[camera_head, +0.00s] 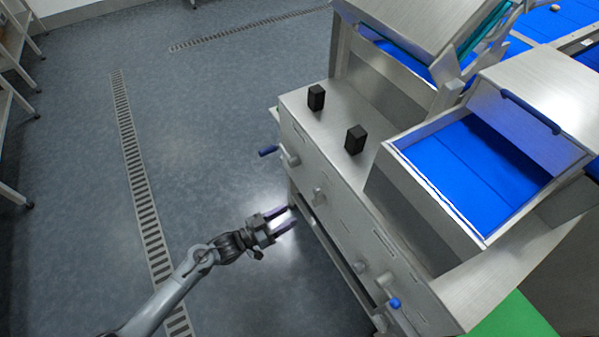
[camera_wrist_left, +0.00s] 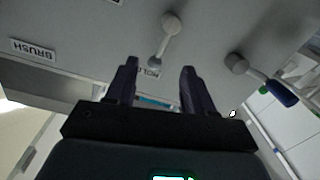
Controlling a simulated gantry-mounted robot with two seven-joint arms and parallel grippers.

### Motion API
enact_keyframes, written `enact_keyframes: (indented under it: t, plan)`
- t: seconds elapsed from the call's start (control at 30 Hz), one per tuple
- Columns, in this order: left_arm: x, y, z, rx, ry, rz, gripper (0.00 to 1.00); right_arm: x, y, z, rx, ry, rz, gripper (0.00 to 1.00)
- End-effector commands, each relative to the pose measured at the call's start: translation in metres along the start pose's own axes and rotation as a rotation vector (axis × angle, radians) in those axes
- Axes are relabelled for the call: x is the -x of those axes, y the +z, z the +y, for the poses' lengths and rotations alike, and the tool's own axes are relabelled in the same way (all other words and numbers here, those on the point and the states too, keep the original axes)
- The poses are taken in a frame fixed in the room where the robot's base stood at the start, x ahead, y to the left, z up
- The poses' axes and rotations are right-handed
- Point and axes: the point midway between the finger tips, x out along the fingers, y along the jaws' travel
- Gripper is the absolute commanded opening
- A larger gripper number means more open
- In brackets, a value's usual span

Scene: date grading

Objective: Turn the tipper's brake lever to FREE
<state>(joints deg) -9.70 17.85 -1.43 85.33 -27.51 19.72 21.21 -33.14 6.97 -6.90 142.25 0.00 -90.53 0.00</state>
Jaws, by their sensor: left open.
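The steel machine (camera_head: 335,215) has levers on its front panel. In the left wrist view a small grey lever (camera_wrist_left: 170,24) slants with its tip beside a partly hidden label that seems to read HOLD (camera_wrist_left: 150,70); it also shows in the head view (camera_head: 318,195). A second lever with a dark blue handle (camera_wrist_left: 284,93) sticks out further right; it also shows in the head view (camera_head: 268,151). I cannot read a FREE label. My left gripper (camera_head: 283,220) is open and empty, in front of the panel and apart from the levers. Its fingers (camera_wrist_left: 160,85) point at the panel.
A label BRUSH (camera_wrist_left: 33,50) is on the panel's left in the wrist view. A blue knob (camera_head: 395,303) sits low on the panel. Two black blocks (camera_head: 316,97) (camera_head: 356,139) and a blue-lined tray (camera_head: 420,176) stand on top.

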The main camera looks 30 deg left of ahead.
Motion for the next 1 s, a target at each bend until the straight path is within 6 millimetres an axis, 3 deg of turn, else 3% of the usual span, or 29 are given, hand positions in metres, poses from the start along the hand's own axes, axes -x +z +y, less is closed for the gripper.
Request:
enact_keyframes:
  t: [0.03, 0.2, 0.37, 0.8, 1.0]
  plan:
    - [-0.004, -0.021, 0.0, -0.011, 0.003, 0.01, 0.53, 0.013, -0.003, 0.0, -0.002, -0.002, -0.003, 0.43]
    - [-0.013, -0.04, -0.001, -0.025, 0.006, 0.026, 0.53, 0.018, -0.004, -0.001, -0.005, -0.004, -0.005, 0.43]
    - [-0.028, -0.041, -0.002, -0.026, 0.007, 0.031, 0.53, 0.012, -0.002, -0.001, -0.005, -0.005, -0.007, 0.43]
    - [-0.096, -0.042, -0.001, -0.025, 0.007, 0.031, 0.53, -0.01, 0.005, -0.001, -0.003, -0.002, -0.007, 0.43]
    - [-0.114, -0.043, -0.001, -0.026, 0.006, 0.029, 0.53, -0.015, 0.007, 0.0, 0.001, 0.001, -0.007, 0.43]
